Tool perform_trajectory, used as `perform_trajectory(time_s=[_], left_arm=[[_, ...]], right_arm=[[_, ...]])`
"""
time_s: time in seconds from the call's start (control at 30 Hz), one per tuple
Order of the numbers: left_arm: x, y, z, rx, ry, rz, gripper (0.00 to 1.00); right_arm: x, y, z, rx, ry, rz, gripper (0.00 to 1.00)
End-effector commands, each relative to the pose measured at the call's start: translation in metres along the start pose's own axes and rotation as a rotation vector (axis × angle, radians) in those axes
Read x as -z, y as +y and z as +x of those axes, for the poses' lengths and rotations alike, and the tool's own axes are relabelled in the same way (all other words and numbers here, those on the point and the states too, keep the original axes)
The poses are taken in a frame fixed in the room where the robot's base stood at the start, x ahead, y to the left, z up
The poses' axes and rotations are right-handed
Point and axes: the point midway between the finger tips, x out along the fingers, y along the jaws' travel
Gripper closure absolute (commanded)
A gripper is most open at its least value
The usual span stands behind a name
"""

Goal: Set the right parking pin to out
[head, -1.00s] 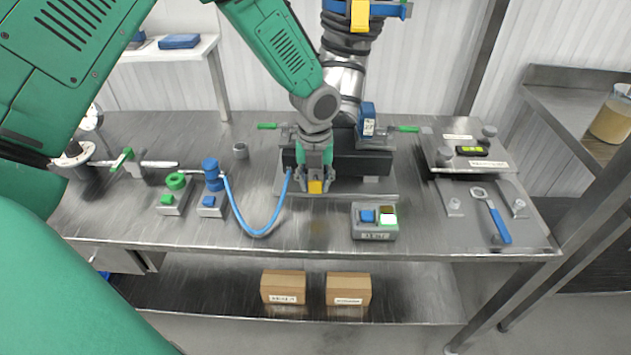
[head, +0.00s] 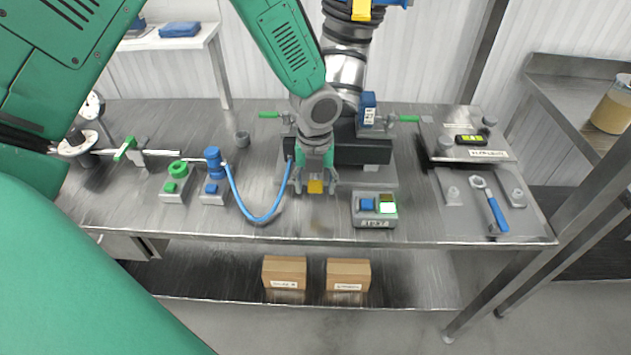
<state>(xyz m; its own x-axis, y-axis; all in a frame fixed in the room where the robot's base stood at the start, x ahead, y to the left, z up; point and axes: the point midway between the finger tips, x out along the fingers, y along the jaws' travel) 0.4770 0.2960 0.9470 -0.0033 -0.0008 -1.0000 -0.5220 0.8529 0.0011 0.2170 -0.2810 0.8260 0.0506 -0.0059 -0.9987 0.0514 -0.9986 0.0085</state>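A green handle (head: 404,119) sticks out to the right of the dark block (head: 363,150) at the foot of the column. It looks like the right parking pin; whether it is in or out I cannot tell. A matching green handle (head: 269,115) sticks out on the left. My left gripper (head: 316,187) is over the front edge of the block's base plate, left of and nearer than the right handle, and apart from it. Its fingers are spread, with a small yellow piece between them that seems part of the gripper. My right gripper is not in view.
A button box (head: 374,221) with a lit green button stands just right of my gripper. A blue hose (head: 262,219) loops on its left. A blue-handled wrench (head: 492,207) lies on a plate at the right. The bench front middle is clear.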

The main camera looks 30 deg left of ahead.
Motion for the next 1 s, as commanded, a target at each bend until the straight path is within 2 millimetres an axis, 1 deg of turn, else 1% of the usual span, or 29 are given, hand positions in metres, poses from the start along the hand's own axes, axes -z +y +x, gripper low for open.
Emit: perform_trajectory(time_s=[0.17,0.27,0.37,0.6,0.7,0.83,1.0], left_arm=[[-0.002,0.000,-0.002,0.002,-0.001,-0.001,0.50],[-0.003,0.000,-0.011,0.004,-0.003,-0.002,0.50],[-0.002,0.000,-0.028,0.005,-0.004,-0.001,0.50],[-0.002,0.000,-0.080,0.005,-0.004,-0.001,0.50],[-0.002,-0.001,-0.097,0.005,-0.003,0.000,0.50],[-0.001,-0.001,-0.112,0.002,-0.001,0.000,0.50],[-0.001,0.000,-0.119,0.001,0.000,0.000,0.50]], right_arm=[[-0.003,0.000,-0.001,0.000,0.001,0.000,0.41],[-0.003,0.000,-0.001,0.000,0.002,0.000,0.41],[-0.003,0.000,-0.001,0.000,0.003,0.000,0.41],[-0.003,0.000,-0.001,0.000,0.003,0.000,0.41],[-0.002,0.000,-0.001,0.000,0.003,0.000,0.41],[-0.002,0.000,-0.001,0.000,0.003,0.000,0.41],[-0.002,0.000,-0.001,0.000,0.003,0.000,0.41]])
